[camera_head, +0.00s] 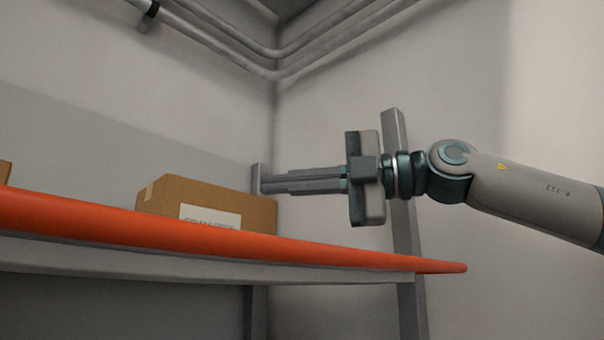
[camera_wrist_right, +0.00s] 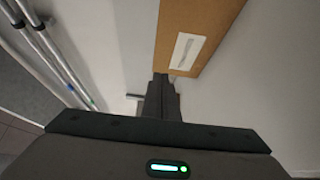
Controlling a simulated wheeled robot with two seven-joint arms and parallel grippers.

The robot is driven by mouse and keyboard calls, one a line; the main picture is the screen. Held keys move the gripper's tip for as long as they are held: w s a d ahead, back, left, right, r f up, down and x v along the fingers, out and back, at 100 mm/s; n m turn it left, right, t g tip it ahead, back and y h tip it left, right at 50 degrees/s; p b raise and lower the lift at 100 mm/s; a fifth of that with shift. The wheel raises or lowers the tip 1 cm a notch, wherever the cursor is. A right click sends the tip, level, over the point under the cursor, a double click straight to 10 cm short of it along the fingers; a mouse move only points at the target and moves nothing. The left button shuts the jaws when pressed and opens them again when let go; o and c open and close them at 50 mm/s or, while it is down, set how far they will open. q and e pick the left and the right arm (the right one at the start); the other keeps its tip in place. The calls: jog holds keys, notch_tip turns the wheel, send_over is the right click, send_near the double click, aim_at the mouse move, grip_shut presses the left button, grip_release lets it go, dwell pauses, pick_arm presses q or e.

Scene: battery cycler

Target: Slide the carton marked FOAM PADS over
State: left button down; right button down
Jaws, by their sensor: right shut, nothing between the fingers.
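The carton (camera_head: 207,207) is a brown box with a white label on its front, partly hidden by the orange shelf edge; the lettering is only partly readable. It sits on the shelf (camera_head: 200,234). My right gripper (camera_head: 264,184) is shut and empty, reaching in from the right. Its fingertips are at the carton's right end, near the top; whether they touch it I cannot tell. In the right wrist view the carton (camera_wrist_right: 208,18) lies just beyond the shut fingers (camera_wrist_right: 162,80). My left gripper is not in view.
Another brown box (camera_head: 4,172) shows at the far left edge of the shelf. A grey upright post (camera_head: 400,150) stands behind my right wrist, and another post (camera_head: 257,178) stands near the carton's right end. Pipes (camera_head: 290,66) run along the walls above.

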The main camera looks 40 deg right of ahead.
aim_at(216, 195)
jog(key=w+a+p, duration=0.1)
jog(key=w, duration=0.1)
jog(key=w+a+p, duration=0.1)
jog(key=w+p, duration=0.1)
jog(key=w+a+p, duration=0.1)
jog(key=w, duration=0.2)
jog(key=shift+r, duration=0.1)
jog(key=shift+w+d+p, duration=0.2)
jog(key=shift+w+p, duration=0.3)
jog(key=shift+w, duration=0.1)
jog(key=shift+a, duration=0.1)
